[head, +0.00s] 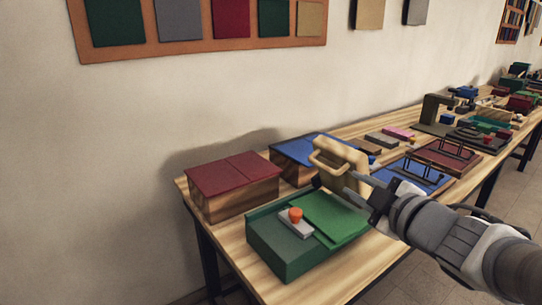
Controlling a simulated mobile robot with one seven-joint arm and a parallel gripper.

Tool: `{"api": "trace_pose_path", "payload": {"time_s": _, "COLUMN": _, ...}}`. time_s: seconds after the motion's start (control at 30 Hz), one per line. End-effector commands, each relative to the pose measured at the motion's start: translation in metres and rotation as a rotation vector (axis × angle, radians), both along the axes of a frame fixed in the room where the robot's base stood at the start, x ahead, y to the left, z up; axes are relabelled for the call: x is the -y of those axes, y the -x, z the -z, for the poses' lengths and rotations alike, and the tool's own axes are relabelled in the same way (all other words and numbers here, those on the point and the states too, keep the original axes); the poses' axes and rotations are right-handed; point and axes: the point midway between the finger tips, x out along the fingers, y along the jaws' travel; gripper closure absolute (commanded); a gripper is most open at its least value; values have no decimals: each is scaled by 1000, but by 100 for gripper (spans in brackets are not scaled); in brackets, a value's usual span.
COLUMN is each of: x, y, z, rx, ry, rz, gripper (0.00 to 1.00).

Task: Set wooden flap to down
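The wooden flap (347,160) is a tan panel that stands raised and tilted, with a loop handle (318,161) on its left side. It stands behind the green box (278,248) and beside the blue-topped box (295,151). My gripper (363,184) reaches in from the right, with its tip at the flap's lower right edge. I cannot tell whether it touches the flap. The fingers are small and dark here, so their opening is unclear. The flap's lower edge and mounting are partly hidden by the green box and my gripper.
A red-topped wooden box (234,184) stands at the table's left end. An orange knob (295,214) sits on a grey piece on the green box. A blue board (411,179) and a red rack (445,157) lie to the right.

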Motion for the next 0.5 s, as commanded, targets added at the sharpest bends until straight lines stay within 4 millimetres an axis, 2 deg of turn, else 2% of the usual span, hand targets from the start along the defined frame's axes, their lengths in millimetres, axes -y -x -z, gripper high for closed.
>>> {"api": "trace_pose_path", "payload": {"time_s": 0.27, "x": -8, "y": -36, "z": 12, "rx": -2, "ry": 1, "rz": 3, "gripper": 72}}
{"api": "trace_pose_path", "payload": {"time_s": 0.5, "x": -19, "y": -80, "z": 24, "rx": -1, "ry": 1, "rz": 4, "gripper": 72}}
